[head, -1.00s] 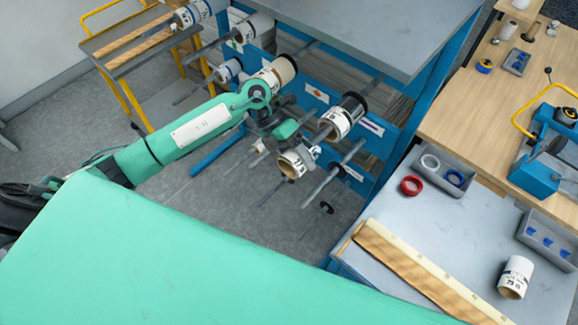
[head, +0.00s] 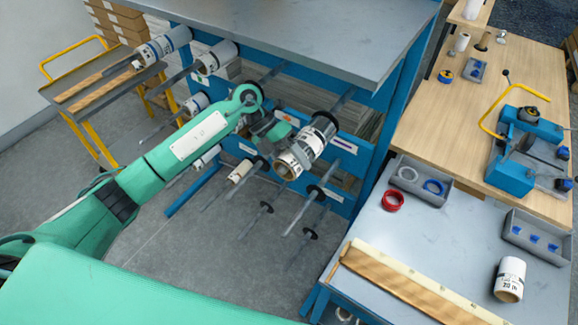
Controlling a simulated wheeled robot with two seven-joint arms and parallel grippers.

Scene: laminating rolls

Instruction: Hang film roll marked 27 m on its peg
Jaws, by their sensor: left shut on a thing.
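My left gripper (head: 283,140) is shut on a white film roll (head: 291,163) with black print, in front of the blue rack. The roll is tilted, its open brown end facing down and to the left. The print on the held roll is too small to read. My right gripper is out of view.
Bare pegs with black discs (head: 314,192) stick out below the held roll. Other rolls hang at the left, one on an upper peg (head: 216,58) and a small one lower down (head: 239,171). A grey bench (head: 440,245) at the right bears another roll (head: 509,280) and trays.

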